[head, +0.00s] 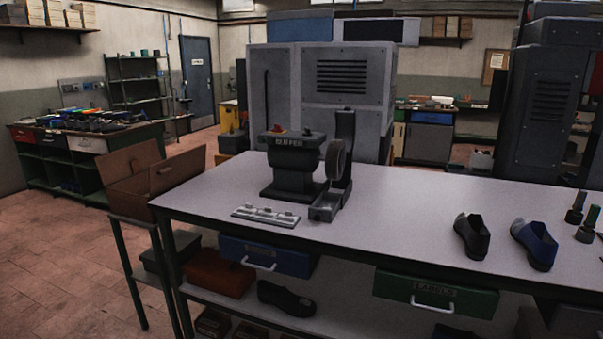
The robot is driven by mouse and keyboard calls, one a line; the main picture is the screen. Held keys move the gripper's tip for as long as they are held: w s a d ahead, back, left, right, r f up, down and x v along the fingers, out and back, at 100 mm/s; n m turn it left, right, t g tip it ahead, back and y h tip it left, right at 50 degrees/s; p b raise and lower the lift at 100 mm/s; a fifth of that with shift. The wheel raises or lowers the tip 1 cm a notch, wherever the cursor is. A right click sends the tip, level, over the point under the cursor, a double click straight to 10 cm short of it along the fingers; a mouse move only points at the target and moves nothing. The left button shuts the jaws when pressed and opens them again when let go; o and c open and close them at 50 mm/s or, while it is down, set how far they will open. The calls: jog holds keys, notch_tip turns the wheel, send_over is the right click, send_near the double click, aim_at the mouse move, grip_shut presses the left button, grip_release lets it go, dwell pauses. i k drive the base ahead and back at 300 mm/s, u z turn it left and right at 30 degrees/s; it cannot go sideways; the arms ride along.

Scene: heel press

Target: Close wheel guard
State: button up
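A dark bench buffer (292,168) stands on the grey table, with a red button (278,130) on top. Its wheel (335,162) is on the right side and its face shows uncovered. A dark upright piece (346,125), which looks like the wheel guard, rises behind and above the wheel. Whether it is hinged there I cannot tell. A small grey tray-like part (325,208) sits below the wheel at the front. My gripper is not in view.
A flat plate with several small parts (265,216) lies in front of the buffer on the table (400,205). Two shoes (472,238) (535,244) stand at the right. An open cardboard box (150,175) is at the left.

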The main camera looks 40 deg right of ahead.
aim_at(345, 119)
jog(key=k, duration=0.55)
jog(key=z, duration=1.15)
jog(key=i, duration=1.05)
jog(key=u, duration=0.8)
